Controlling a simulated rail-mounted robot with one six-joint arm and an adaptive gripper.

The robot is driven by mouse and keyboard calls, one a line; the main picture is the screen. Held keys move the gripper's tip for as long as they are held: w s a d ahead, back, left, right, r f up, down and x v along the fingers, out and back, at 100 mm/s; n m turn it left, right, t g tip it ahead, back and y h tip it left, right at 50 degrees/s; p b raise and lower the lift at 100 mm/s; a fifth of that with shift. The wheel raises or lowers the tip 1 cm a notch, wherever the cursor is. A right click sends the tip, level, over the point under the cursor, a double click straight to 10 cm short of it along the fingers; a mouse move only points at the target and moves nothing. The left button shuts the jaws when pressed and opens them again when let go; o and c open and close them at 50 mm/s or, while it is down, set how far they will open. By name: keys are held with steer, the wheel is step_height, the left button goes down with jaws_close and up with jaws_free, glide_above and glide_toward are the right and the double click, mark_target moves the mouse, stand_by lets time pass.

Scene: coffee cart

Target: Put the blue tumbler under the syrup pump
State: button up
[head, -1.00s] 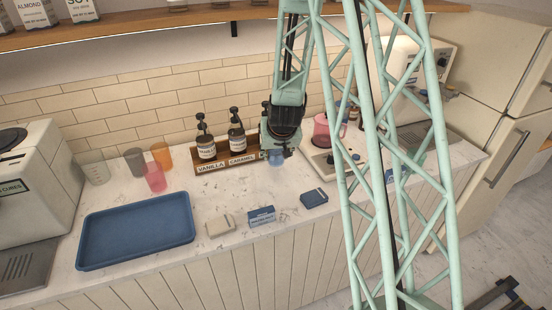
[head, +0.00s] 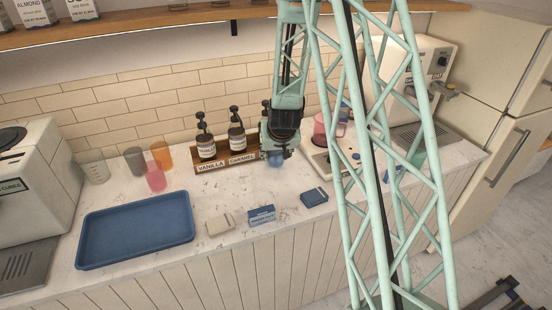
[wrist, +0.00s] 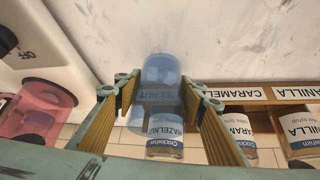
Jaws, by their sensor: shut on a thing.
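The translucent blue tumbler (head: 276,161) is held between the fingers of my gripper (head: 276,153), in front of the right end of the syrup rack. In the wrist view the tumbler (wrist: 161,70) is between the two yellow-padded fingers (wrist: 158,95). The rack's hazelnut label shows through it. A hazelnut bottle (wrist: 165,146) stands behind it in the rack; my arm hides this bottle in the head view. The wooden syrup rack (head: 213,168) also holds a vanilla pump bottle (head: 205,147) and a caramel pump bottle (head: 237,142). I cannot tell whether the tumbler touches the counter.
A pink pitcher (head: 328,127) stands on a white appliance right of my gripper. Orange (head: 161,154), grey (head: 134,160), pink (head: 155,178) and clear (head: 96,167) cups stand left of the rack. A blue tray (head: 136,230) and small boxes (head: 261,215) lie nearer the counter's front.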

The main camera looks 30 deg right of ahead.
steer(key=shift+f, duration=0.5)
steer(key=shift+f, duration=0.15)
steer(key=o, duration=1)
steer(key=shift+c, duration=0.2)
steer(key=shift+r, duration=0.2)
steer(key=shift+p+v, duration=0.65)
steer(key=shift+v, duration=5.3)
steer(key=shift+r, duration=0.1)
